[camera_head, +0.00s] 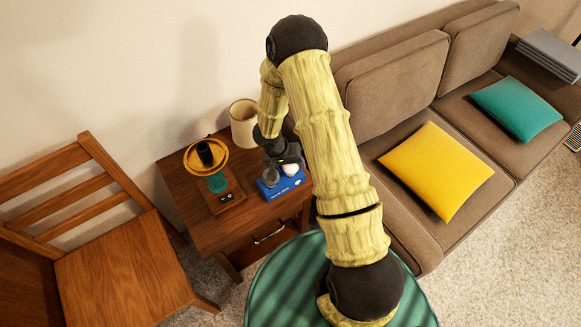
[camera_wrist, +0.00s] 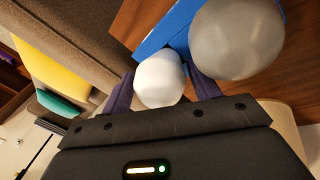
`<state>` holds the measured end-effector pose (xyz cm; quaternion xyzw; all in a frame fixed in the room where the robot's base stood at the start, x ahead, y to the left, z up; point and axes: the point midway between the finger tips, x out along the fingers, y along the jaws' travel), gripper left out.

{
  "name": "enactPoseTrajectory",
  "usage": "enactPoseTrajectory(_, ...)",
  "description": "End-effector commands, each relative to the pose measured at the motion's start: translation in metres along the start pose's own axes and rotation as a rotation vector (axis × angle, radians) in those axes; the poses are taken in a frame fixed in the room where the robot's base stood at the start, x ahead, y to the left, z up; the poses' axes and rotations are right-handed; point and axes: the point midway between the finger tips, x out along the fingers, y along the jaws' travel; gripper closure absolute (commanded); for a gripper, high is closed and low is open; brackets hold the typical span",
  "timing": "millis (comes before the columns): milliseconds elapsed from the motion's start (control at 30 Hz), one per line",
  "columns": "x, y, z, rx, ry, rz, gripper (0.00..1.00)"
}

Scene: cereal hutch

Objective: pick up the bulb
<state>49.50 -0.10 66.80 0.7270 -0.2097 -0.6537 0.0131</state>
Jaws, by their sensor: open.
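A white, rounded bulb (camera_wrist: 158,79) sits between the two fingers of my gripper (camera_wrist: 163,88) in the wrist view. The fingers are open, one on each side of it; I cannot tell whether they touch it. In the head view the bulb (camera_head: 291,170) shows just below my gripper (camera_head: 283,160), over a blue box (camera_head: 282,186) on the wooden side table (camera_head: 238,228). The bulb's base is hidden. A larger-looking grey round thing (camera_wrist: 236,38) is close beside it in the wrist view.
A cream lampshade-like cylinder (camera_head: 244,122) stands behind. A wooden chair (camera_head: 122,268) is left, a brown sofa (camera_head: 470,130) right.

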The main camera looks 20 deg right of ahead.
Motion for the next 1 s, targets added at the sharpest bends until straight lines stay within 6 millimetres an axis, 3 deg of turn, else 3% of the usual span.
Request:
enactPoseTrajectory(33, 0.000, 0.000, 0.000, 0.000, 0.000, 0.000, 0.39)
enactPoseTrajectory(200, 0.000, 0.000, 0.000, 0.000, 0.000, 0.000, 0.72)
enactPoseTrajectory(567, -0.007, 0.002, -0.002, 0.001, 0.001, 0.000, 0.72)
enactPoseTrajectory(1000, -0.080, 0.025, -0.013, 0.002, 0.002, -0.001, 0.72)
